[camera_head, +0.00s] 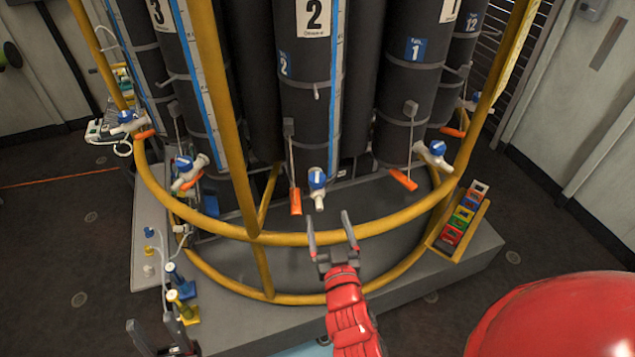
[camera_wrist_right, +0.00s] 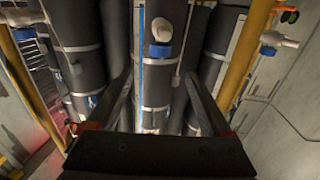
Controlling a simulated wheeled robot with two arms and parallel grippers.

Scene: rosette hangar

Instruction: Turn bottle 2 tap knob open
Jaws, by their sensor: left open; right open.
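Bottle 2 (camera_head: 309,80) is the tall dark cylinder in the middle of the head view, with a white "2" label. Its tap has a blue knob (camera_head: 317,177) on a white spout (camera_head: 318,200), low on the bottle. In the right wrist view the blue knob (camera_wrist_right: 160,50) shows ahead, beyond and between the fingers. My right gripper (camera_head: 330,219) is open and empty, just in front of and below this tap, apart from it, at the yellow rail. My left gripper (camera_head: 150,324) is open and empty at the bottom left, far from the tap.
Yellow rails (camera_head: 285,238) curve around the bottles in front of the taps. An orange-ended lever (camera_head: 295,201) hangs left of the knob. Neighbouring taps with blue knobs sit left (camera_head: 184,163) and right (camera_head: 437,148). A rack of coloured blocks (camera_head: 463,220) stands at right.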

